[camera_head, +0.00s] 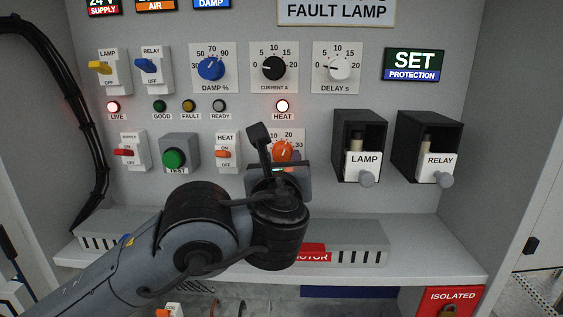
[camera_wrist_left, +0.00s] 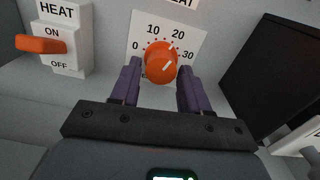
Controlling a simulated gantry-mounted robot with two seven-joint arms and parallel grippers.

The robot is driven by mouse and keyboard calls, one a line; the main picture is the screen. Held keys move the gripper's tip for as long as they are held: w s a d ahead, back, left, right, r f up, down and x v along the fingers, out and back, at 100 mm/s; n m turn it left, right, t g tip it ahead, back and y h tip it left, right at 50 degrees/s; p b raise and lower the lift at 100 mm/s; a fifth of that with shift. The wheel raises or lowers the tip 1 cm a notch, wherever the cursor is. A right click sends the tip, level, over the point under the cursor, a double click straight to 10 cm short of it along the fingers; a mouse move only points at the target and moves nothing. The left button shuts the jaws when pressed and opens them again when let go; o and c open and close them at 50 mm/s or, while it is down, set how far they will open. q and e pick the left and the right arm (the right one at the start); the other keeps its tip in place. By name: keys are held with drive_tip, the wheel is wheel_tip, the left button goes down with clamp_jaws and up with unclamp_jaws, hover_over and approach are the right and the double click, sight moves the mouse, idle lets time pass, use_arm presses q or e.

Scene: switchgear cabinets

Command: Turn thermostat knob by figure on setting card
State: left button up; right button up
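The orange thermostat knob (camera_head: 282,149) is on the cabinet panel, on a white plate (camera_wrist_left: 194,35) with a scale from 0 to 30. In the left wrist view the knob (camera_wrist_left: 160,63) shows a white pointer line towards the upper right, roughly between 20 and 30. My left gripper (camera_head: 272,152) is at the knob, and in the left wrist view its fingers (camera_wrist_left: 159,72) are apart, one on each side of it. I cannot tell whether they touch it. My gripper covers part of the plate in the head view. I cannot identify a setting card. My right gripper is out of view.
The black LAMP holder (camera_head: 347,133) and RELAY holder (camera_head: 414,130) stick out at right. A grey ledge (camera_head: 420,270) runs below.

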use_arm(q)
drive_tip(key=c, duration=0.7)
drive_tip(key=n+b, duration=0.3)
drive_tip(key=n, duration=0.1)
drive_tip(key=n+b, duration=0.4)
drive_tip(key=n, duration=0.1)
drive_tip(key=n+b, duration=0.3)
drive_tip(key=n, duration=0.1)
drive_tip(key=shift+d+n, duration=0.25)
drive_tip(key=shift+n, duration=0.15)
drive_tip(key=shift+r+n+b, duration=0.15)
drive_tip(key=shift+n+b, duration=0.2)
drive_tip(key=shift+n, duration=0.15)
drive_tip(key=o, duration=1)
drive_tip(key=shift+o, duration=0.2)
